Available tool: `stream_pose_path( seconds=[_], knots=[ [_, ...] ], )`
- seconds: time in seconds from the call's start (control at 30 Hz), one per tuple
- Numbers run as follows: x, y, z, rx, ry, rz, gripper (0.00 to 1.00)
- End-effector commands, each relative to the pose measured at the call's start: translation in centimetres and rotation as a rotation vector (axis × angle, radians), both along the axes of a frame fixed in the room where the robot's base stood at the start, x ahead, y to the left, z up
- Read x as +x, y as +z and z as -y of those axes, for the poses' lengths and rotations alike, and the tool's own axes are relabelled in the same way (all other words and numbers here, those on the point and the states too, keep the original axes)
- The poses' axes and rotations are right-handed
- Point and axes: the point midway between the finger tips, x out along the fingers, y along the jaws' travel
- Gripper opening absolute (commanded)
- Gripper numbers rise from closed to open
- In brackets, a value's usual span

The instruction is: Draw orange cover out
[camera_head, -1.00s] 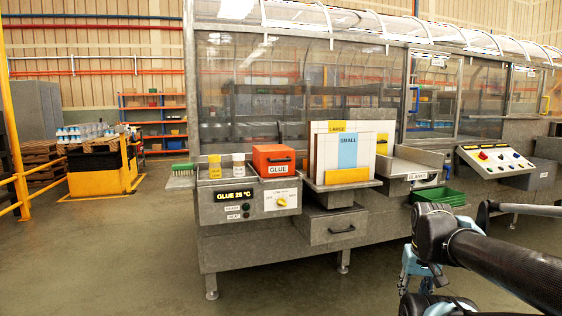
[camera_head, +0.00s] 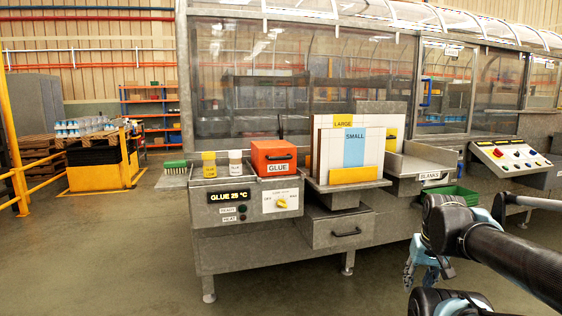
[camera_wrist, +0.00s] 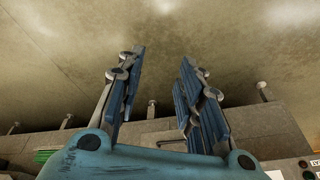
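My gripper (camera_head: 428,272) hangs at the lower right of the head view, well apart from the cover and low in front of the machine. In the wrist view its two blue fingers (camera_wrist: 162,65) are spread with a gap between them and nothing held. The cover does not show in the wrist view.
A drawer (camera_head: 343,231) lies below. Open floor (camera_head: 120,260) is in front.

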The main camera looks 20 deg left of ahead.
Motion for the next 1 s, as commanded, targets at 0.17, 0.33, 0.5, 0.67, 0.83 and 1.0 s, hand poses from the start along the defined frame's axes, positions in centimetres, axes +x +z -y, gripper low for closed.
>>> stream_pose_path(
  seconds=[0.17, 0.33, 0.5, 0.67, 0.83, 1.0],
  knots=[
    [5.8, 2.2, -4.4, 0.124, 0.031, 0.149, 0.34],
    [11.6, 5.3, -10.4, 0.296, 0.041, 0.306, 0.34],
    [16.2, 8.7, -16.6, 0.485, 0.027, 0.437, 0.34],
    [19.5, 12.0, -22.2, 0.674, -0.007, 0.532, 0.34],
    [22.2, 15.3, -27.6, 0.881, -0.066, 0.609, 0.34],
    [24.1, 17.9, -32.3, 1.086, -0.151, 0.656, 0.34]
  ],
)
